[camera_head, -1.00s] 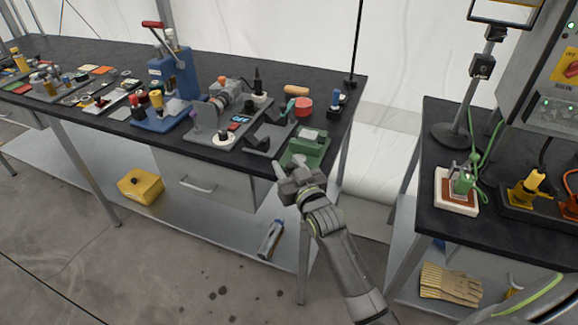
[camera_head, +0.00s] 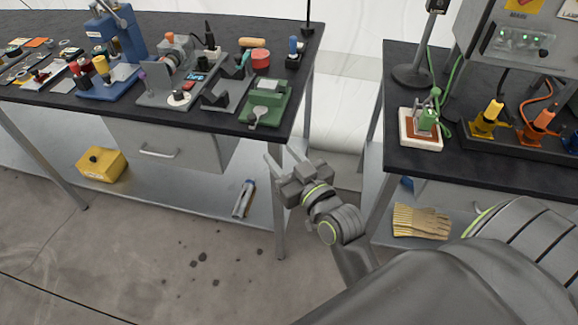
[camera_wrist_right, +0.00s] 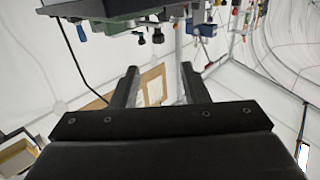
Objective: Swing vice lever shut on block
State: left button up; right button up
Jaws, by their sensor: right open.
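A green vice (camera_head: 266,103) stands at the right front corner of the left bench. A grey metal part lies on its top; at this size I cannot tell the lever from the block, or whether the lever is closed. My right gripper (camera_head: 280,157) is open and empty. In the head view it appears below the vice, in front of the bench edge, apart from it. In the right wrist view its two fingers (camera_wrist_right: 158,72) are spread with nothing held between them. My left gripper is not in view.
The left bench (camera_head: 200,115) carries several tools left of the vice, including a red round container (camera_head: 261,60) and a blue press (camera_head: 112,40). A floor gap separates the benches.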

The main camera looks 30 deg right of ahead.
jog(key=shift+s, duration=1.05)
